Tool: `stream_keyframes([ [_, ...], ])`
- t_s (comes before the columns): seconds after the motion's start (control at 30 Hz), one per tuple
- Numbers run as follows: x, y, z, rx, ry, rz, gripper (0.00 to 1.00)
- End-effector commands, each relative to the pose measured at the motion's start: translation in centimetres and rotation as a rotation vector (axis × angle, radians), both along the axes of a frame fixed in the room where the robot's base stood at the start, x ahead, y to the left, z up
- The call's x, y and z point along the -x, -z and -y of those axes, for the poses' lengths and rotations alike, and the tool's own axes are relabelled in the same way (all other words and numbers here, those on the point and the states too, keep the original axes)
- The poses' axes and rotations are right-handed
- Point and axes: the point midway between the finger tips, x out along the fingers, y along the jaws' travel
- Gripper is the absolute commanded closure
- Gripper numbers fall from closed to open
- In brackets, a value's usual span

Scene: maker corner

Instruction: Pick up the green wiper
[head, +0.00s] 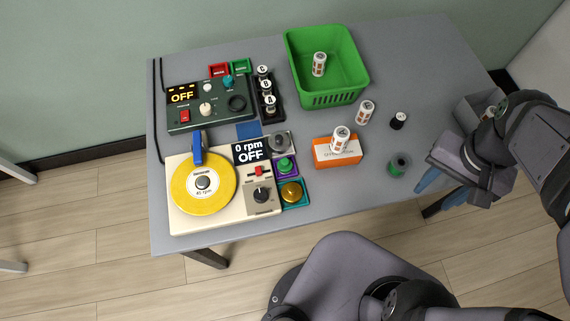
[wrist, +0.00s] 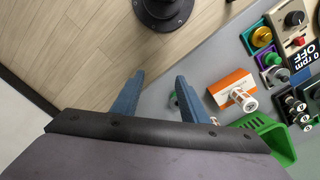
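I cannot make out anything that is clearly a green wiper. A small round dark-green spool-like piece (head: 399,164) is on the table near its front right part. It also shows in the wrist view (wrist: 173,103), partly hidden by a finger. My gripper (head: 437,187) has blue fingers spread apart with nothing between them. It is at the table's right front edge, to the right of the spool-like piece and not touching it. Its two fingers also show in the wrist view (wrist: 158,78).
A green basket (head: 334,96) holds a printed can (head: 319,64). Another can (head: 340,139) is on an orange box (head: 322,152), and one (head: 365,112) stands nearby. A small black-and-white piece (head: 398,121) and a grey bin (head: 474,106) are at right. A turntable (head: 178,221) and control box (head: 196,124) fill the left.

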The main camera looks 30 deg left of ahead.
Motion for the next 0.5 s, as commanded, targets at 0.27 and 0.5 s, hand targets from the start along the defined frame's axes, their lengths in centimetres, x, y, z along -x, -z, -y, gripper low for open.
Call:
stream_keyframes([
  [0.27,-3.6,-0.1,-5.9,0.068,0.142,-0.012,0.60],
  [0.5,-5.5,-0.3,-15.4,0.172,0.367,0.039,0.60],
])
